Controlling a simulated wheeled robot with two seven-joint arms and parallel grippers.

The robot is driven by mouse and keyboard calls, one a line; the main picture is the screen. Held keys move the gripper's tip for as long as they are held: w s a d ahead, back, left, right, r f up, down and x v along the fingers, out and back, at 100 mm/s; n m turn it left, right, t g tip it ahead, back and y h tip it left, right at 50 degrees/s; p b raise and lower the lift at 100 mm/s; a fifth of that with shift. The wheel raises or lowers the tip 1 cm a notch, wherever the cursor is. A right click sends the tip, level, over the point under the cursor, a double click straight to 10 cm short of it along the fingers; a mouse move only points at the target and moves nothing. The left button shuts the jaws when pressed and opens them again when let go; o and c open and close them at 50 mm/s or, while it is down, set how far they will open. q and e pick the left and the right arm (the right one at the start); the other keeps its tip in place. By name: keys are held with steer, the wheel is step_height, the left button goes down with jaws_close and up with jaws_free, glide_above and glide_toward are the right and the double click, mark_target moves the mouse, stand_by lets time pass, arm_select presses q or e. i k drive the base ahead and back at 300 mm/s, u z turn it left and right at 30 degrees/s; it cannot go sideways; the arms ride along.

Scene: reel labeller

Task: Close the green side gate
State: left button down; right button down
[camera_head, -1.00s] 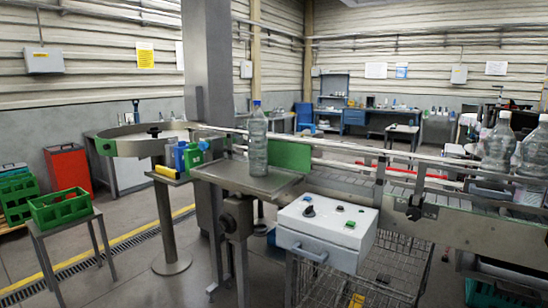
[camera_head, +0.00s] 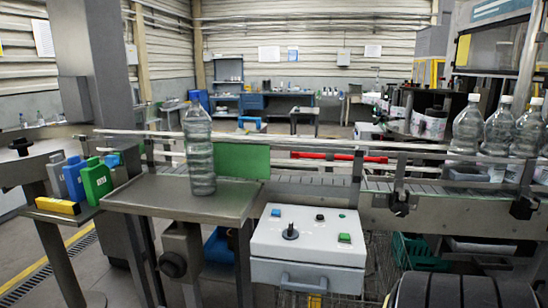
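The green side gate (camera_head: 243,161) is a flat green panel standing upright behind the metal plate (camera_head: 160,198), at the left end of the conveyor (camera_head: 320,190). Its left edge meets the outline of a clear bottle (camera_head: 199,150), which stands upright on the plate in front of it. I cannot tell from this view whether the gate is latched.
A white control box (camera_head: 308,238) with a knob and buttons hangs at the conveyor's front. Several clear bottles (camera_head: 497,130) stand at the right. Blue and green containers (camera_head: 97,180) stand at the left.

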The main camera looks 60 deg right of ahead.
mark_target(237, 160)
steer(key=z, duration=0.8)
steer(key=i, duration=0.8)
steer(key=z, duration=0.9)
